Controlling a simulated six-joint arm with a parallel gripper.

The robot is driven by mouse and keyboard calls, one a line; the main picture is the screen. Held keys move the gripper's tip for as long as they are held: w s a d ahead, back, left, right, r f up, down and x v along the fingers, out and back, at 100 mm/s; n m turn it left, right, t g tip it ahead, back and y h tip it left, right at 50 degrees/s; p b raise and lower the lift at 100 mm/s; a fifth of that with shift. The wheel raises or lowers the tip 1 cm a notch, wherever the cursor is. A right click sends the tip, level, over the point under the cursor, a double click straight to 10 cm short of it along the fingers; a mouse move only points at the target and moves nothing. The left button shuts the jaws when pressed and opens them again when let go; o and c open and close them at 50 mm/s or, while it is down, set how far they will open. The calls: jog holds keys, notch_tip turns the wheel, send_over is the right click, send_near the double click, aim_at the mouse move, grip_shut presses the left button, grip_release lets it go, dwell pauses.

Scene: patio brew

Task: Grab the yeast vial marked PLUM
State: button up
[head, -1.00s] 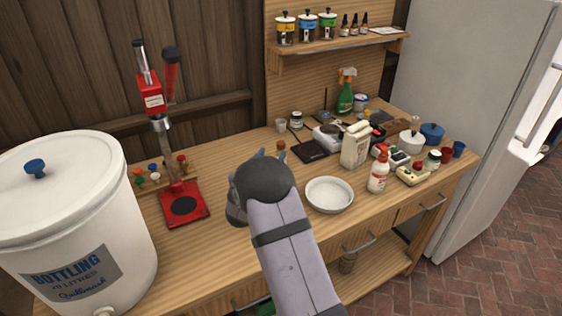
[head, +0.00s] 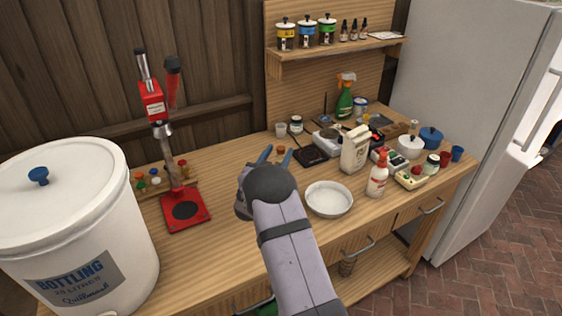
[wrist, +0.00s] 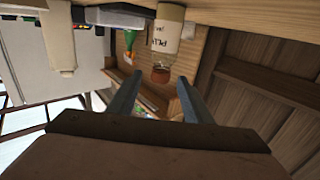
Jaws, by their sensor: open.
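A small vial with an orange-brown cap (head: 281,149) stands on the bench top, just beyond my fingertips. In the wrist view the vial (wrist: 168,32) appears upside down, with a pale label whose dark lettering seems to start "PLU"; the rest is not clear. Its cap (wrist: 160,74) shows in the gap between the fingers. My gripper (head: 276,155) is open and empty, its two blue-grey fingers pointing at the vial. The fingers also show in the wrist view (wrist: 157,92), one to each side of the cap and apart from it.
A dark flat scale (head: 310,157) and a white bowl (head: 329,198) lie to the right. A red capper (head: 185,209) and a white bottling bucket (head: 75,220) stand left. The bench between capper and gripper is clear.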

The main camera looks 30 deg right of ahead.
jog(key=shift+p+x, duration=0.35)
jog(key=shift+x, duration=1.15)
grip_shut()
